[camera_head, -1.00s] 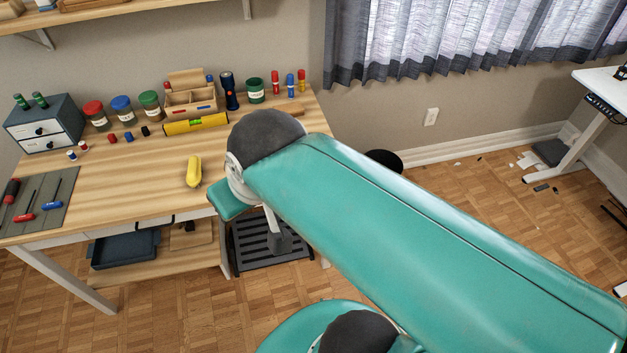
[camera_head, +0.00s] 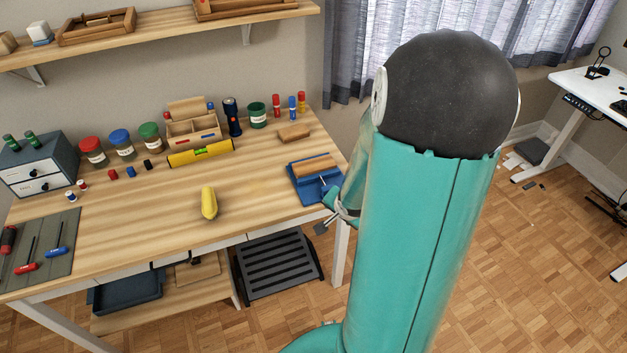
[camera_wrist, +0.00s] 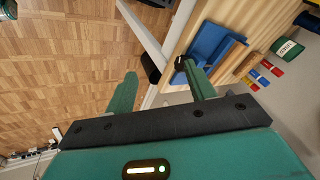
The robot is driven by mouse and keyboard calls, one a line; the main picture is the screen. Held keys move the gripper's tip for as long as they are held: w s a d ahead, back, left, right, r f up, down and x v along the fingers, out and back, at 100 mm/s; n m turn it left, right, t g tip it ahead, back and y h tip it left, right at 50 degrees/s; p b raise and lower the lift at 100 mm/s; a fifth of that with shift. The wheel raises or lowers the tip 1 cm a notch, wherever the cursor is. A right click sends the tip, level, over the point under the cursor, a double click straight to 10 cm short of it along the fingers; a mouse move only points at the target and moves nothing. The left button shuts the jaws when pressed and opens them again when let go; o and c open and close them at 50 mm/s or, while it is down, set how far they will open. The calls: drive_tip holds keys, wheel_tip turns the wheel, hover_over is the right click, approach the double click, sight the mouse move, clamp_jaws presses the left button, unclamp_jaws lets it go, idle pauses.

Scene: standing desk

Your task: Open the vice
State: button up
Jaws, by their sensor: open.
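The blue vice (camera_head: 303,190) sits at the right front corner of the wooden workbench (camera_head: 150,220), with a wooden block (camera_head: 316,166) at its jaws. A thin metal handle shows at its front. My gripper (camera_head: 329,214) is just in front of the vice at the bench edge, partly hidden by my arm. In the wrist view the vice (camera_wrist: 212,42) is at upper right.
A yellow object (camera_head: 209,203) lies mid-bench, and a small wooden block (camera_head: 294,133) lies behind the vice. Jars, a flashlight (camera_head: 232,117) and a yellow level (camera_head: 201,153) line the back. The floor (camera_head: 530,260) to the right is mostly clear.

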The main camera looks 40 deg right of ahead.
drive_tip(key=s+f+m+t+y, duration=0.1)
drive_tip(key=s+f+m+t, duration=0.1)
drive_tip(key=f+m+t, duration=0.35)
drive_tip(key=s+f+m+t+y, duration=0.1)
drive_tip(key=s+f+m+t, duration=0.1)
drive_tip(key=f+m, duration=0.55)
wheel_tip(320, 180, up, 6)
drive_tip(key=s+d+m+t+h, duration=0.1)
drive_tip(key=m+t+h, duration=0.35)
drive_tip(key=m, duration=0.65)
drive_tip(key=x, duration=1.3)
drive_tip(key=shift+w, duration=0.25)
drive_tip(key=shift+d+f, duration=0.1)
drive_tip(key=shift+f, duration=0.05)
drive_tip(key=shift+c, duration=0.4)
drive_tip(key=c, duration=0.9)
